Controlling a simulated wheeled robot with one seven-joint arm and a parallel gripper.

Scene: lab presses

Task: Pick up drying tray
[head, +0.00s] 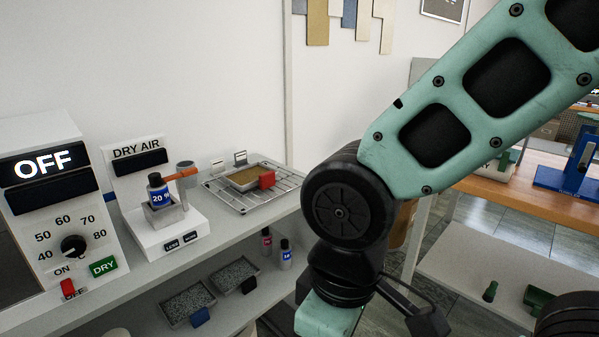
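A shallow metal tray (243,182) with tan contents and a red grip block (266,179) sits on a wire rack (286,187) on the upper shelf. Two more trays with grey speckled contents are on the lower shelf: one with a blue grip block (200,317), the other with a black one (249,285). I cannot tell for sure which one is the drying tray. My arm hangs to the right of the shelves, apart from the trays. My gripper's fingers are below the picture's edge and do not show.
An OFF panel with a dial (73,247) and a DRY AIR device (140,160) holding a blue-labelled bottle (159,191) stand left of the rack. Small bottles (286,255) stand on the lower shelf. An orange-topped bench (545,200) is at right.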

